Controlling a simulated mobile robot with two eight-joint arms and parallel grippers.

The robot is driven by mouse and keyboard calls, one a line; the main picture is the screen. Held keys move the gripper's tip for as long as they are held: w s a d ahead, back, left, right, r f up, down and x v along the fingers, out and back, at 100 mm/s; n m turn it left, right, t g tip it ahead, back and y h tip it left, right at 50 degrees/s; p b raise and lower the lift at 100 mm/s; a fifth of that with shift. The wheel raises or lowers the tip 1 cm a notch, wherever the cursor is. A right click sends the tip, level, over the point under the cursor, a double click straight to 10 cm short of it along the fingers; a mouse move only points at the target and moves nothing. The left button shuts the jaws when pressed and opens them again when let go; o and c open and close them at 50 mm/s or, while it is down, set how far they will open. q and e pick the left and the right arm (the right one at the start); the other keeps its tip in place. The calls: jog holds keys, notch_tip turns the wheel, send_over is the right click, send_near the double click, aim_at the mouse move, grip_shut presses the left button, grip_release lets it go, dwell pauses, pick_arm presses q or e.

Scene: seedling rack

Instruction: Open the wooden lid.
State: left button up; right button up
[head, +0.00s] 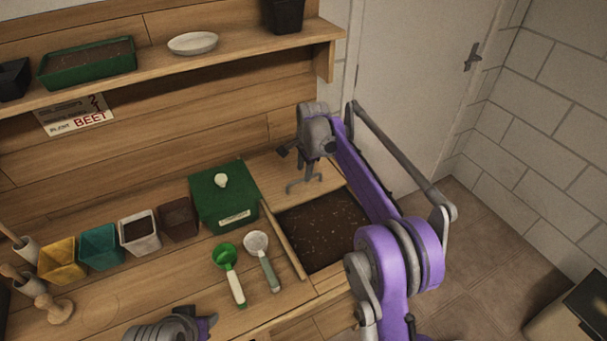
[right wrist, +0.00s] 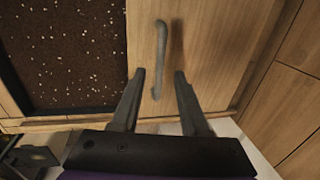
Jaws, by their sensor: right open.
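The wooden lid (head: 285,172) lies flat at the back of the soil bin (head: 325,228), whose front part shows dark soil. In the right wrist view the lid (right wrist: 215,50) is to the right of the soil (right wrist: 65,50), and its long grey handle (right wrist: 160,50) stands on it. My right gripper (head: 305,186) points down over the lid. It is open in the right wrist view (right wrist: 159,75), with one fingertip on each side of the handle. I cannot tell how far below the fingertips the handle lies. Part of my left arm shows at the bottom of the head view, its fingers out of sight.
A green box (head: 225,200) with a white knob stands left of the bin. A green scoop (head: 228,270) and a white scoop (head: 262,260) lie in front. Several small pots line up farther left. A shelf (head: 180,65) runs above the bench.

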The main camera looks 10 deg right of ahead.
notch_tip(320, 180, up, 8)
jog(key=s, duration=0.1)
jog(key=shift+s+d, duration=0.2)
jog(key=shift+d, duration=0.05)
jog(key=shift+f, duration=0.1)
jog(key=s+d+r+n+t, duration=0.1)
jog(key=s+d+r+n, duration=0.15)
jog(key=s, duration=0.55)
jog(key=s+d+r+n+t, duration=0.15)
jog(key=s+n, duration=0.25)
jog(key=s, duration=0.5)
jog(key=s+d+f+n, duration=0.1)
jog(key=s+f+n, duration=0.1)
jog(key=s+f, duration=0.2)
jog(key=s+d+f+n, duration=0.1)
jog(key=s+f+n, duration=0.2)
jog(key=s, duration=0.7)
jog(key=s+d+f+n+t, duration=0.1)
jog(key=s+d+f+n, duration=0.1)
jog(key=s+f, duration=0.3)
jog(key=s, duration=0.2)
jog(key=shift+s+h, duration=0.35)
jog(key=shift+h, duration=0.05)
